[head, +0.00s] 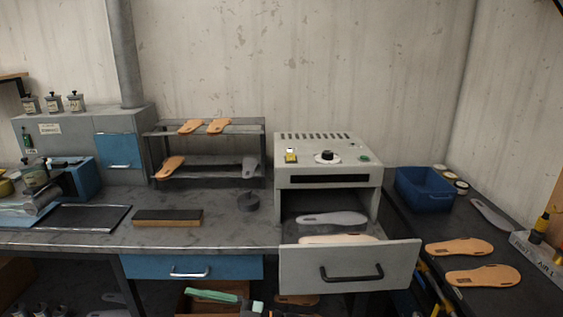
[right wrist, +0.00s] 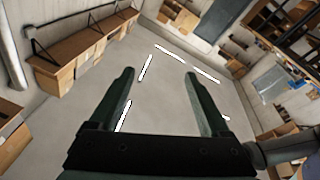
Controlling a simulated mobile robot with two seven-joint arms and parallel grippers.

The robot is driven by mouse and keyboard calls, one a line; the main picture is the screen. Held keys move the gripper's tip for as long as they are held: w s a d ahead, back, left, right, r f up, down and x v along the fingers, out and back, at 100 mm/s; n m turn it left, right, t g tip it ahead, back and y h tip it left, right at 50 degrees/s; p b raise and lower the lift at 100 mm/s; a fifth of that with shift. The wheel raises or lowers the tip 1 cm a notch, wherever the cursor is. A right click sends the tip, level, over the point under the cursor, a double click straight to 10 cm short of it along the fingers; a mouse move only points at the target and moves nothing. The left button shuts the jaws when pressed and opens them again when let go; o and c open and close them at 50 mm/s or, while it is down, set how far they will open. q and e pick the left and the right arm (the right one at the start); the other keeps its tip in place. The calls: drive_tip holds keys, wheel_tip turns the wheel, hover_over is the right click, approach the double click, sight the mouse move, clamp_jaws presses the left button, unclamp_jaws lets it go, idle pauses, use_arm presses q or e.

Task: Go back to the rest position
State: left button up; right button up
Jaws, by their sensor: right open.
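My right gripper (right wrist: 158,76) shows in the right wrist view with its two dark fingers spread wide. Nothing is between them. Neither gripper shows in the head view, and my left gripper is in no view. In the head view the grey oven (head: 325,155) has its front drawer (head: 350,268) pulled out. A grey sole (head: 331,218) lies in the oven opening, and a tan sole (head: 338,239) lies just behind the drawer front.
A rack (head: 203,156) with several soles stands left of the oven. A brush-like block (head: 167,217) lies on the bench. A blue bin (head: 423,189) and tan soles (head: 459,247) are on the right bench. Shelves with cardboard boxes (right wrist: 53,82) line the room.

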drive_tip(key=d+f+m+t+h, duration=1.1)
drive_tip(key=d+f+m+t, duration=0.35)
drive_tip(key=d+m, duration=0.25)
drive_tip(key=s+d+f+m+g+h, duration=0.3)
drive_tip(key=s+d+f+g+h, duration=0.3)
drive_tip(key=s+d+f, duration=0.7)
drive_tip(key=s+d+h, duration=0.1)
drive_tip(key=s+d, duration=0.1)
drive_tip(key=s, duration=0.2)
drive_tip(key=shift+s+d+f, duration=0.25)
drive_tip(key=shift+d+f, duration=0.05)
